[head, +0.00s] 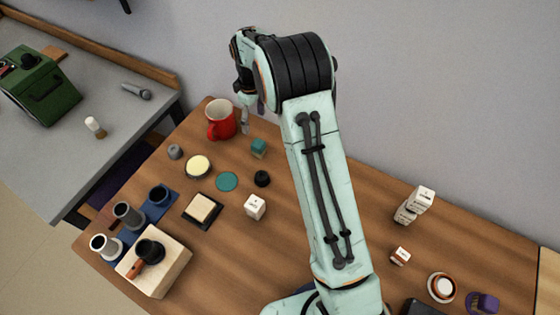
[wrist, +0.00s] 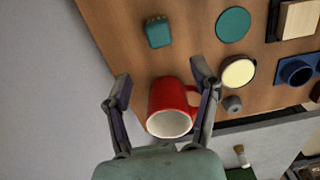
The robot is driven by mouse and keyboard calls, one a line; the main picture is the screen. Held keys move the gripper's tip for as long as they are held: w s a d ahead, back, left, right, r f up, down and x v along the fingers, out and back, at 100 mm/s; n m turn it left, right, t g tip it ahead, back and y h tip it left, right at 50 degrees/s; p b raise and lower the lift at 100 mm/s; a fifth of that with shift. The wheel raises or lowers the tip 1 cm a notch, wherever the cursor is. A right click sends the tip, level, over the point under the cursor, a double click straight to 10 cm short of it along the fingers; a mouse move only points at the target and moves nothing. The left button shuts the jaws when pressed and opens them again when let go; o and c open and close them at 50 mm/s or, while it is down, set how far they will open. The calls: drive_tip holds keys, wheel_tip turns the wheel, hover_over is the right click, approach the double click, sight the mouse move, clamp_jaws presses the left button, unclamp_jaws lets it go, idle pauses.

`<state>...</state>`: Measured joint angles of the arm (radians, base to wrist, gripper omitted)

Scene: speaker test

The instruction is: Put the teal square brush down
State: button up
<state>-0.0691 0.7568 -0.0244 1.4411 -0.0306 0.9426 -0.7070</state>
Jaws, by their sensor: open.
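The teal square brush (head: 258,147) rests on the wooden table, right of the red mug, and nothing holds it. It also shows in the wrist view (wrist: 158,32), beyond my fingertips. My gripper (wrist: 161,82) is open and empty, with its fingers spread. In the wrist view the red mug (wrist: 170,108) appears between the fingers; I cannot tell whether they touch it. In the head view my arm hides part of the gripper, and a finger shows just right of the mug (head: 220,120).
A teal disc (head: 227,181), a black knob (head: 262,178) and a white cube (head: 255,206) stand near the brush. A cream round pad (head: 198,167) and a blue cup rack (head: 159,210) are left. Stacked white cubes (head: 413,205) stand right of my arm.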

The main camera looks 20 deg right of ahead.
drive_tip(key=s+d+r+m, duration=0.1)
drive_tip(key=s+r+m, duration=0.3)
drive_tip(key=s+r, duration=1.1)
drive_tip(key=s+f+m, duration=0.3)
drive_tip(key=s, duration=1.5)
drive_tip(key=shift+m+y, duration=0.4)
